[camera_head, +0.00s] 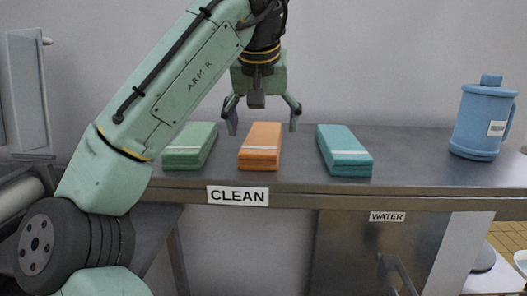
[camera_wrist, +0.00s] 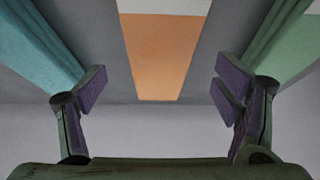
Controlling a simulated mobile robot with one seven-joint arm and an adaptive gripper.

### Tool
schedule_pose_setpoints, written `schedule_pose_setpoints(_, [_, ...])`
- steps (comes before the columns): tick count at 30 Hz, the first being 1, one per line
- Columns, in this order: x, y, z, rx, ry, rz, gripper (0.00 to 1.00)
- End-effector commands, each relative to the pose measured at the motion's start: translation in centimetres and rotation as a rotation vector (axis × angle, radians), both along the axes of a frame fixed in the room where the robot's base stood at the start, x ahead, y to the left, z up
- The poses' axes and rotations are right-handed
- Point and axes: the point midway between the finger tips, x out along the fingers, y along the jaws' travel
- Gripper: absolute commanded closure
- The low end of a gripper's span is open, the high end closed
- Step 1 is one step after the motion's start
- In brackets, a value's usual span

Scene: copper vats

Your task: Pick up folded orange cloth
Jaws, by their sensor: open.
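The folded orange cloth (camera_head: 260,150) lies on the metal counter between a green and a teal cloth, with a pale band across it. In the wrist view the orange cloth (camera_wrist: 165,55) shows between and beyond my fingers. My gripper (camera_head: 262,122) is open and empty, pointing down, above and around the far end of the orange cloth in the head view. Its fingers are spread apart in the wrist view (camera_wrist: 160,95), one on each side of the cloth's line. I see no contact with the cloth; the exact height gap is hard to tell.
A green folded cloth (camera_head: 190,148) lies left and a teal one (camera_head: 344,152) right, with narrow gaps between. A blue lidded jug (camera_head: 482,118) stands at the counter's right. The steel counter (camera_head: 420,165) is bare between teal cloth and jug. A wall stands behind.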

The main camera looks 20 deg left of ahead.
Motion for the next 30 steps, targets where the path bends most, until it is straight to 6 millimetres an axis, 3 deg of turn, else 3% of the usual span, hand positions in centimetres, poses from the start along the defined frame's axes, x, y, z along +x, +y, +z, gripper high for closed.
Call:
schedule_pose_setpoints(1, [0.5, 0.1, -1.4, -0.002, 0.0, 0.0, 0.17])
schedule_pose_setpoints(5, [1.3, 0.4, -2.8, 0.0, 0.0, 0.001, 0.17])
schedule_pose_setpoints(13, [1.6, 0.5, -2.9, 0.0, -0.002, 0.0, 0.17])
schedule_pose_setpoints(30, [1.6, 0.5, -2.9, 0.0, -0.002, 0.0, 0.55])
